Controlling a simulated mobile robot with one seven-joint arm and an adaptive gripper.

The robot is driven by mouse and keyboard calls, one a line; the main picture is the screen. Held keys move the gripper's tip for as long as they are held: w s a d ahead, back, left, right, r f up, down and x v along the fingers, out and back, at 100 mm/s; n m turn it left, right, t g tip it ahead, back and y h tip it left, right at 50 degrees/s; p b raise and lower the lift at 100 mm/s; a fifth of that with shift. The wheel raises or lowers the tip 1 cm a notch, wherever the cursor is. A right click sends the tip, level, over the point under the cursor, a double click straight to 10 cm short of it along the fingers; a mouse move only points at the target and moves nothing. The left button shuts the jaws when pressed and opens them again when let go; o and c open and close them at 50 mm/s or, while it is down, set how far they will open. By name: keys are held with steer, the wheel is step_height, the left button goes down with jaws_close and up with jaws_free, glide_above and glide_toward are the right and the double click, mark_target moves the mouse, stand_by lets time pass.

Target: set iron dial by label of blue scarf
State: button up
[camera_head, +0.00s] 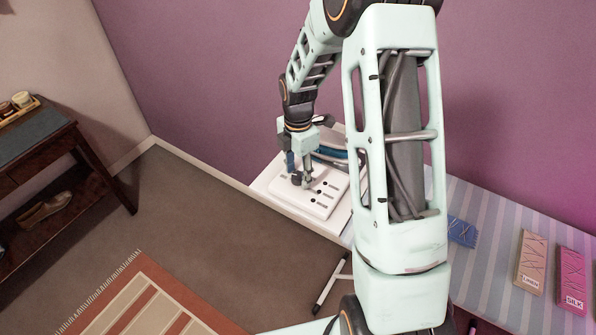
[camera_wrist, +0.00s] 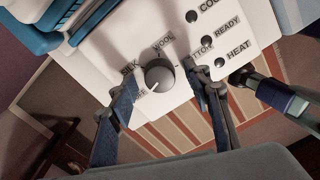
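The iron's white control panel (camera_head: 325,203) lies on a table below my gripper (camera_head: 307,180). In the wrist view the round grey dial (camera_wrist: 158,77) sits between my open fingers (camera_wrist: 160,80), with gaps on both sides. Its pale mark points to the lower left, toward a partly hidden word. SILK (camera_wrist: 130,68), WOOL (camera_wrist: 163,42) and a partly covered word, probably COTTON (camera_wrist: 200,49), surround it. In the head view the folded blue scarf (camera_head: 462,231) lies right of my arm; no label on it is readable.
A beige scarf (camera_head: 531,262) labelled LINEN and a pink scarf (camera_head: 572,280) labelled SILK lie on the striped surface (camera_head: 500,215). The blue and white iron (camera_wrist: 45,35) stands beside the dial. Dark lamps sit by COOL, READY and HEAT (camera_wrist: 238,50). A dark wooden table (camera_head: 75,140) stands left.

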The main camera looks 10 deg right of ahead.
steer(key=c, duration=1.1)
